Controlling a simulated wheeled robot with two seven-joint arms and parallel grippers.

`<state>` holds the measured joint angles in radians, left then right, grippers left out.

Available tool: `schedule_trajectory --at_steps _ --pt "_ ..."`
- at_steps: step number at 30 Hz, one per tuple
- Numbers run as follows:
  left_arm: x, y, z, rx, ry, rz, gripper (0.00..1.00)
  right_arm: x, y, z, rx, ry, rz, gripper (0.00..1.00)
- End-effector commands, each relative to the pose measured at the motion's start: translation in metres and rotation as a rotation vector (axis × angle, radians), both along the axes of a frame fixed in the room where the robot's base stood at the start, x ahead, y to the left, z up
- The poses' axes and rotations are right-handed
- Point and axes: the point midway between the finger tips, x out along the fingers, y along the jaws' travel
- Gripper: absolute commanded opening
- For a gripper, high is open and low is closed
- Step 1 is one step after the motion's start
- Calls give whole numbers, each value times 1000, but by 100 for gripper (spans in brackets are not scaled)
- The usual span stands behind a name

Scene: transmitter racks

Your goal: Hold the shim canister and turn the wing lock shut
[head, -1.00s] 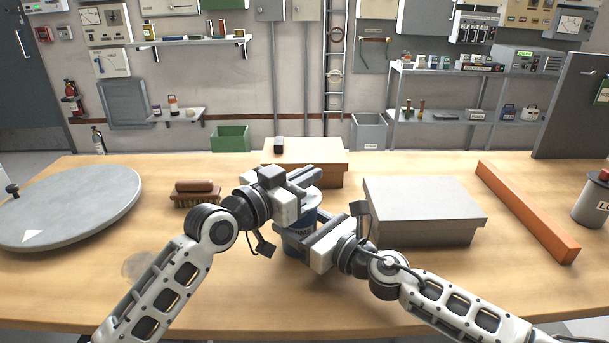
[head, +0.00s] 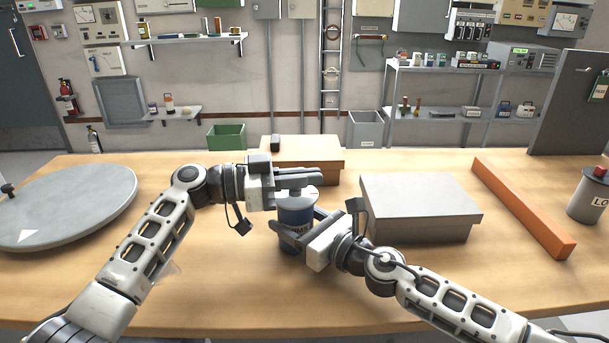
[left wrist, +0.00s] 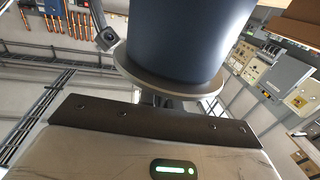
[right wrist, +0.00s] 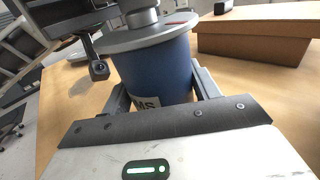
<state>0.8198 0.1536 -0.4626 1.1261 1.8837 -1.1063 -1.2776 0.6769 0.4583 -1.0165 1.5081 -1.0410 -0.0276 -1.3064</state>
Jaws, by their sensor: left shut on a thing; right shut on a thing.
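The shim canister (head: 295,212) stands upright on the bench, a blue cylinder with a pale grey lid (right wrist: 150,38) and a partly hidden white label. My right gripper (head: 300,224) is shut around its body from the front right, one finger on each side. My left gripper (head: 302,180) is level above the lid, coming in from the left, shut on the wing lock. The lock is mostly hidden between its fingers; a grey round part at the lid's centre (right wrist: 141,18) shows in the right wrist view. The left wrist view shows the canister's blue body (left wrist: 185,40) above my palm.
A grey box (head: 420,205) stands close right of the canister, and a cardboard box (head: 300,158) behind it. A round grey plate (head: 65,205) lies at left. An orange bar (head: 522,207) and a grey canister (head: 588,197) are at right. The front bench is clear.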

Motion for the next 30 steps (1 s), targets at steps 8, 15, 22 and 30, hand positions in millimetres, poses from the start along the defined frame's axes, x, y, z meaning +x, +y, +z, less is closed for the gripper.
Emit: schedule_trajectory --at_steps 8,15,22,30 --pt "0 1 -1 0 3 -100 0 -2 2 -1 1 2 8 26" --pt "-1 1 -1 -1 3 -129 0 -3 2 -1 1 3 8 26" --pt "-2 2 -1 0 3 -131 0 -3 2 -1 1 3 8 26" --pt "-2 1 -1 -1 3 -132 27 -2 2 -1 2 4 7 26"
